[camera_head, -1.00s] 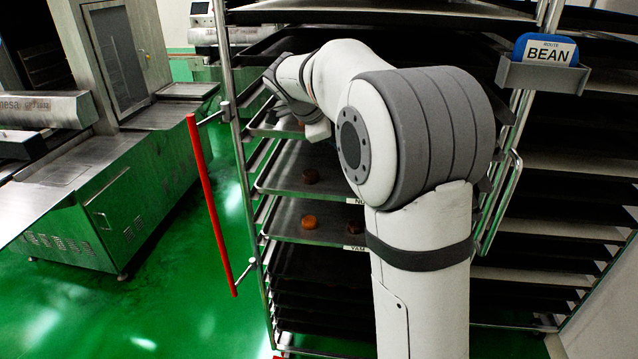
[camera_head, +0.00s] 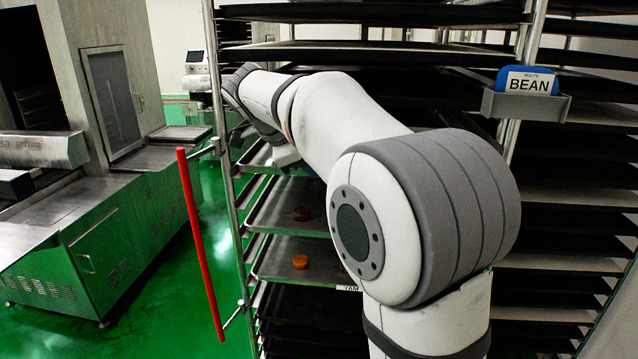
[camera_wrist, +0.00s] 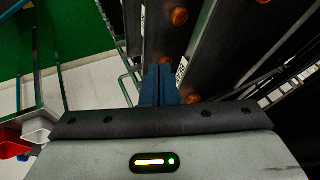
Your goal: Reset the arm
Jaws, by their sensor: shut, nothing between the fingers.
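My arm reaches up and to the left in front of the rack in the head view. Its gripper is hidden there behind the wrist. In the wrist view my gripper (camera_wrist: 160,84) has its two blue-grey fingers closed together, with nothing between them. One orange-brown piece (camera_wrist: 179,17) lies on a tray beyond the fingertips.
The tall rack holds trays with brown pieces (camera_head: 301,214) and (camera_head: 300,262). A red bar (camera_head: 200,245) stands along its left side. A BEAN card (camera_head: 530,83) sits in a grey holder at right. Steel machines (camera_head: 75,235) stand at left, with green floor between.

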